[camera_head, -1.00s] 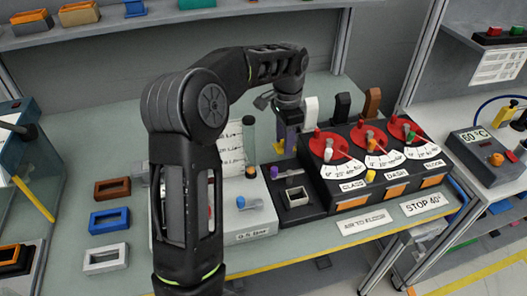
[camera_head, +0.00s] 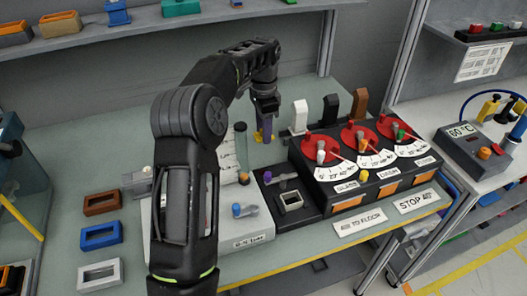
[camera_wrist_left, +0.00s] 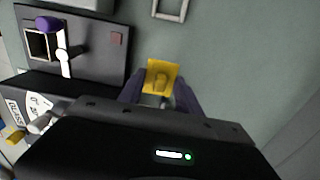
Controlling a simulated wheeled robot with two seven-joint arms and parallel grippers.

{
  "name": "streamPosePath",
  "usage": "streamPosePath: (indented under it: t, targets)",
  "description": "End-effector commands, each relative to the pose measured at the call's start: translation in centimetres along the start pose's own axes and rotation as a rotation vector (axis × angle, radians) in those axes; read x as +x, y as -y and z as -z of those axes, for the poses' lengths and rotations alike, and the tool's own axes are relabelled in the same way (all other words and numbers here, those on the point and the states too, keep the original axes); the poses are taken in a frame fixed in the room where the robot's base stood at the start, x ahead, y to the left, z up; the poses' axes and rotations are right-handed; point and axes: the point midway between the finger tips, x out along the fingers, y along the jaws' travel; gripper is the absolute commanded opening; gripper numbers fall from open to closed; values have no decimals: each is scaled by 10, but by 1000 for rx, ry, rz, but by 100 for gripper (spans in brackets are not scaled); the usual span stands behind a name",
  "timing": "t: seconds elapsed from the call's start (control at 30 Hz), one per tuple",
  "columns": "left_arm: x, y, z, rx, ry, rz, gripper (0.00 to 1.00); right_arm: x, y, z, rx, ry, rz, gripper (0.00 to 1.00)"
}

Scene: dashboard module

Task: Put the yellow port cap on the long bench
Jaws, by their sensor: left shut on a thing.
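In the left wrist view the cap (camera_wrist_left: 162,68) shows as a yellow square plate with a raised knob, between the two purple fingers (camera_wrist_left: 160,98). The bare grey-green bench top (camera_wrist_left: 225,45) lies beyond it. I cannot tell whether the cap touches the bench or hangs just above it. My right gripper is not in view.
The black box (camera_head: 365,165) with three red dials stands right of the gripper. White, black and brown upright blocks (camera_head: 300,115) stand behind it. A black module with a square socket (camera_head: 290,200) is nearer. Brown, blue and white frames (camera_head: 101,236) lie at left.

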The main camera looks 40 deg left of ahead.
Motion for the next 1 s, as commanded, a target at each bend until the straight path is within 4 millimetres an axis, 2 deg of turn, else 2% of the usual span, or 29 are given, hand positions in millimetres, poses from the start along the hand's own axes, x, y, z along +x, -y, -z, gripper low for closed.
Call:
streamPosePath:
  t: [0.1,0.2,0.57,0.83,1.0]
  targets:
    - [22,0,-1,0,2,-3,3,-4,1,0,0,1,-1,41]
    - [33,0,0,-1,1,-1,3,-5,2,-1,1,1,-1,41]
    - [39,0,0,0,1,0,3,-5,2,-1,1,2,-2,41]
    - [71,-1,0,0,2,-2,3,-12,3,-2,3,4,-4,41]
    - [74,0,0,0,-1,1,3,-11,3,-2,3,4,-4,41]
